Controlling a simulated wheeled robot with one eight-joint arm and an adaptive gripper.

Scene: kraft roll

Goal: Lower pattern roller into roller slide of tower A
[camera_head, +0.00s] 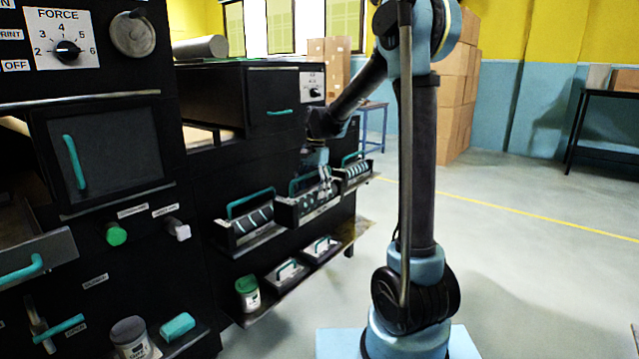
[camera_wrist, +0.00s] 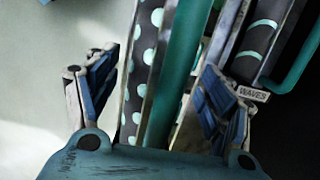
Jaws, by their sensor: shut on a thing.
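My gripper (camera_head: 322,182) is at the middle roller rack (camera_head: 305,212) on the low shelf in the head view. In the wrist view my gripper (camera_wrist: 160,78) has a finger on each side of a teal handle (camera_wrist: 176,75), and it is shut on the dotted pattern roller (camera_wrist: 147,60) by that handle. The roller is dark with pale green dots and appears still in or just over its rack; I cannot tell whether it is lifted. My arm partly hides it in the head view. I cannot tell which tower is A, and no roller slide is clearly visible.
A striped roller (camera_head: 250,220) stands left of the middle rack, another roller (camera_head: 355,170) right. The wrist view shows a neighbouring roller (camera_wrist: 262,35) labelled WAVES, close by. Below are a lower shelf with a green-lidded jar (camera_head: 247,293) and an open drawer (camera_head: 40,258) at left. Floor at right is clear.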

